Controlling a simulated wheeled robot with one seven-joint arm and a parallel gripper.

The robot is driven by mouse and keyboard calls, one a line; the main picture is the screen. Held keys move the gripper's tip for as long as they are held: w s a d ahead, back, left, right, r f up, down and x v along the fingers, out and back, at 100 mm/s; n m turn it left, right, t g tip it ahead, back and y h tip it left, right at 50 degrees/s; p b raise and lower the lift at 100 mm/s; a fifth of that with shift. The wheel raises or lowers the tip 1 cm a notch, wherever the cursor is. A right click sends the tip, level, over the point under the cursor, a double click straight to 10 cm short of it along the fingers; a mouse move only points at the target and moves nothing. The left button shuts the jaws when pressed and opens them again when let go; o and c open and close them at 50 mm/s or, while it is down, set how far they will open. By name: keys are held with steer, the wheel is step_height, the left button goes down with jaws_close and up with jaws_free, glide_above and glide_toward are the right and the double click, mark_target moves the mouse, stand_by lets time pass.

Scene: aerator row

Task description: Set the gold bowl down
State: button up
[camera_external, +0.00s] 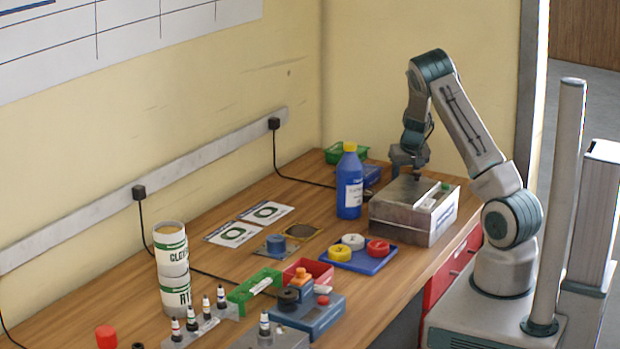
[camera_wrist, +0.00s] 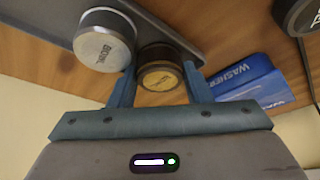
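The gold bowl (camera_wrist: 161,79) is a short round piece with a gold face and a dark rim, seen in the wrist view. My gripper (camera_wrist: 160,70) has its two teal fingers on either side of it and appears shut on it. A silver bowl (camera_wrist: 103,50), marked with lettering, sits just left of it on a grey metal surface (camera_wrist: 160,20). In the external view my gripper (camera_external: 409,166) is low over the metal box (camera_external: 400,213) at the right end of the bench. The gold bowl is too small to make out clearly there.
A blue bottle (camera_external: 349,190) with a yellow cap stands left of the box. A blue tray (camera_external: 343,262) with coloured round pieces lies in front. A blue washer box (camera_wrist: 248,82) is close on the right in the wrist view. Bare wood shows mid-bench.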

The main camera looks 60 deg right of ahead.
steer(key=shift+o, duration=0.4)
steer(key=shift+a+r, duration=0.15)
steer(key=shift+r, duration=0.45)
steer(key=v, duration=1.1)
steer(key=s+a+r+n+y, duration=0.2)
steer(key=a+r, duration=0.1)
steer(key=a, duration=0.9)
steer(key=s+a+r+n+y, duration=0.2)
steer(key=a+r, duration=0.1)
steer(key=a, duration=0.9)
steer(key=s+a+n, duration=0.5)
steer(key=s+a, duration=1)
steer(key=shift+a+r+h, duration=0.2)
steer(key=shift+a+h, duration=0.1)
steer(key=shift+a, duration=0.05)
